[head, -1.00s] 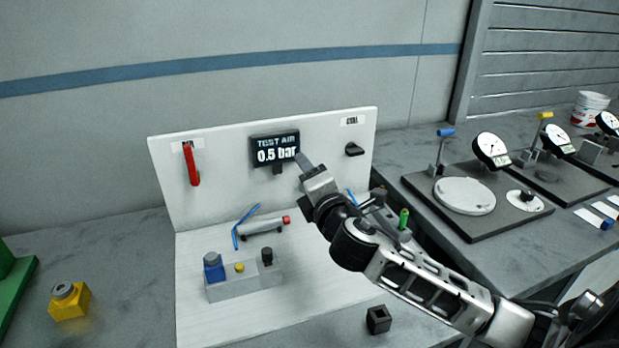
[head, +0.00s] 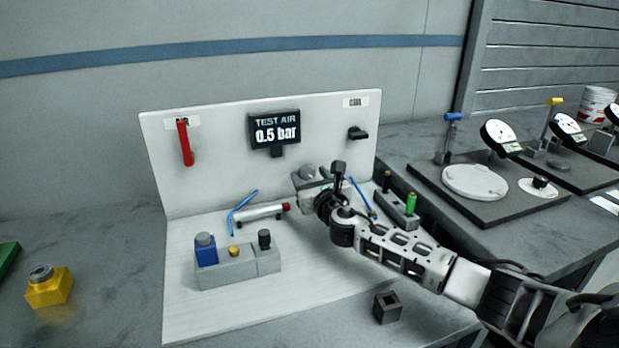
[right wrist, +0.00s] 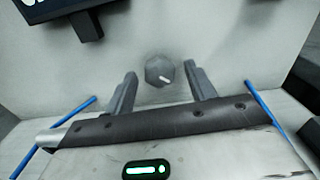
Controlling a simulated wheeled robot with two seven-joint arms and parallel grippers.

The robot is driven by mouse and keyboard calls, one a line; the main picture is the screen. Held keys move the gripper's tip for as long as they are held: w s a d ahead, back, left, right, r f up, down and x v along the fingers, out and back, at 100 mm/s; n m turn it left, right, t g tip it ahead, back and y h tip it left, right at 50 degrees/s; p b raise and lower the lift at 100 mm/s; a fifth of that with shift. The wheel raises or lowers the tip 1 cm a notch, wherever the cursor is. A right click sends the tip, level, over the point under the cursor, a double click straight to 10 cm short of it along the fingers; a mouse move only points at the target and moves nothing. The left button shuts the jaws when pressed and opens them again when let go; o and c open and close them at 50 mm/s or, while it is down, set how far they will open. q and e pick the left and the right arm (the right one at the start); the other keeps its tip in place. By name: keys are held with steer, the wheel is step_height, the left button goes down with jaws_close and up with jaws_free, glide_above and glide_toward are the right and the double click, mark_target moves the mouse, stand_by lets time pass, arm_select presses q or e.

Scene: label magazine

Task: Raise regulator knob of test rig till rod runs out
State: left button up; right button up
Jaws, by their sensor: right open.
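The regulator knob (right wrist: 159,71) is a grey round knob with a white mark on the white panel. In the right wrist view it sits between and beyond the open fingers of my right gripper (right wrist: 164,84), with visible gaps on both sides. In the head view my right gripper (head: 312,182) is in front of the panel, below and right of the display (head: 275,132), which reads 0.5 bar. A silver cylinder with a red end (head: 265,212) lies on the rig base, left of the gripper. No extended rod is visible. My left gripper is not in view.
A red lever (head: 186,143) and a black knob (head: 358,133) are on the panel (head: 220,130). A grey block (head: 225,272) with a blue part stands in front. Blue tubes and a green-topped part (head: 411,202) are near my right arm.

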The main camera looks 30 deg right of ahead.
steer(key=shift+w, duration=0.45)
steer(key=c, duration=1)
steer(key=shift+o, duration=0.2)
steer(key=m, duration=0.3)
steer(key=shift+d, duration=0.1)
steer(key=o, duration=1)
steer(key=shift+c, duration=0.2)
steer(key=shift+s, duration=0.1)
steer(key=v, duration=0.7)
steer(key=shift+s, duration=0.2)
